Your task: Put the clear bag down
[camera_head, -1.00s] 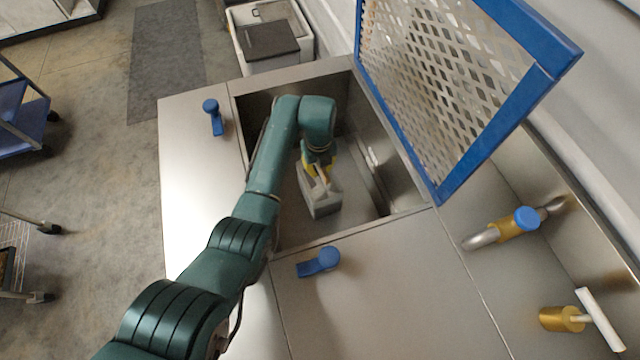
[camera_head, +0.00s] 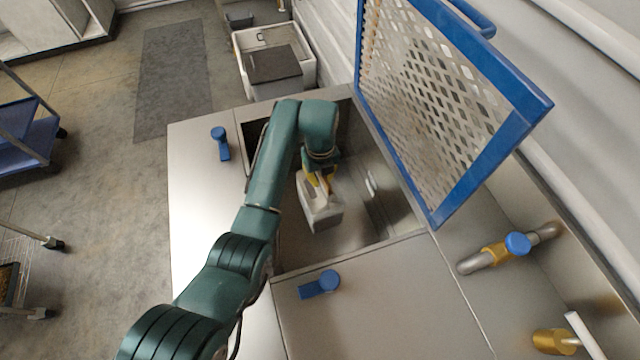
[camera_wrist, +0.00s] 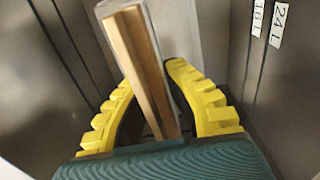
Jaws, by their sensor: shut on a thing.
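The bag (camera_head: 322,214) is a pale grey, block-like pack with a tan strip along its top. It hangs or stands inside the open steel hopper (camera_head: 398,205); I cannot tell whether its base touches the floor. My gripper (camera_head: 319,182) reaches down into the hopper from above, with its yellow fingers at the bag's top. In the wrist view my gripper (camera_wrist: 150,78) has its fingers on either side of the bag's tan strip (camera_wrist: 143,62), shut on it. The bag's lower part is hidden in that view.
The blue-framed mesh lid (camera_head: 440,105) stands open on the hopper's right. Blue latches (camera_head: 221,143) (camera_head: 320,285) sit on the steel top beside the opening. A valve with a blue knob (camera_head: 517,244) is at right. Labels (camera_wrist: 279,24) mark the hopper's inner wall.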

